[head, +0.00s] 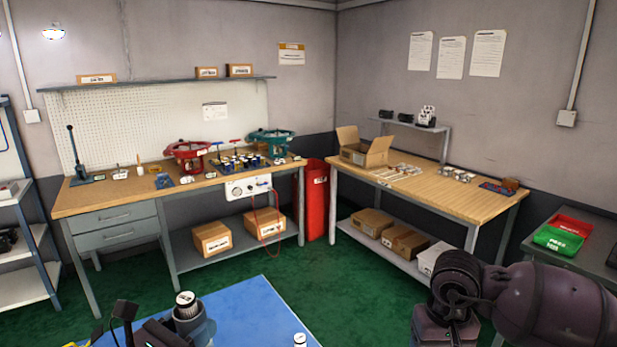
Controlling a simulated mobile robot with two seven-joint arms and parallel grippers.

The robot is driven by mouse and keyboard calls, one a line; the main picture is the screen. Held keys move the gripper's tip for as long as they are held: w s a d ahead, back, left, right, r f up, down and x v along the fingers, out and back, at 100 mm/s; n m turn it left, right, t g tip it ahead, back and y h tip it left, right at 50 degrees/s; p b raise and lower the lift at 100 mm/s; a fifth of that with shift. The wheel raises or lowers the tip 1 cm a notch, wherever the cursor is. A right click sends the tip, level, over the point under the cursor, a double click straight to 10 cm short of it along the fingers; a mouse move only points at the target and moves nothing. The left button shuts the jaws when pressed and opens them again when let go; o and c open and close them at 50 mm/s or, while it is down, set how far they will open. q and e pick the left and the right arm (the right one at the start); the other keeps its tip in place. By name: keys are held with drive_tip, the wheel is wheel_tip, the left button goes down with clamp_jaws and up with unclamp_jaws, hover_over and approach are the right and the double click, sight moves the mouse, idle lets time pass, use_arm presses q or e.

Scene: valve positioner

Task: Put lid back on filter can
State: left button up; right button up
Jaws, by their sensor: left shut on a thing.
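My left gripper (150,334) is at the bottom left, over the blue surface and partly cut off by the frame's lower edge. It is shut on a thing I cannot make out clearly. Beside it is a grey round part with a white, black-marked top (186,299); I cannot tell whether this is the can, its lid or something else. A small white and black item (300,340) shows at the bottom edge, mostly cut off. My right arm comes in at the lower right; its gripper is not in view. I cannot identify the filter can or its lid for certain.
A blue-topped table (250,305) is in front, its middle bare. Behind, a workbench (115,195) holds red and teal valve actuators. Another workbench (460,205) holds an open carton (365,148). Green and red trays (558,240) are at right. Green floor lies between.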

use_arm(q)
drive_tip(key=shift+s+a+f, duration=0.3)
drive_tip(key=shift+s+f, duration=0.05)
drive_tip(key=shift+f, duration=0.15)
drive_tip(key=shift+s+a+f, duration=0.3)
drive_tip(key=shift+s+f, duration=0.05)
drive_tip(key=shift+f, duration=0.1)
use_arm(e)
drive_tip(key=shift+s+a+f, duration=0.1)
drive_tip(key=shift+a+f, duration=0.15)
drive_tip(key=shift+a, duration=0.5)
use_arm(q)
drive_tip(key=shift+s+f, duration=0.1)
drive_tip(key=shift+f, duration=0.1)
use_arm(e)
drive_tip(key=shift+r, duration=0.1)
use_arm(q)
drive_tip(key=d+f+m+g+h, duration=0.2)
drive_tip(key=d+m+g+h, duration=0.5)
drive_tip(key=d, duration=0.8)
drive_tip(key=g, duration=0.2)
drive_tip(key=shift+w+d+f+m+g+h, duration=0.15)
drive_tip(key=shift+w+d+m+g+h, duration=0.05)
drive_tip(key=shift+w+m+g+h, duration=0.1)
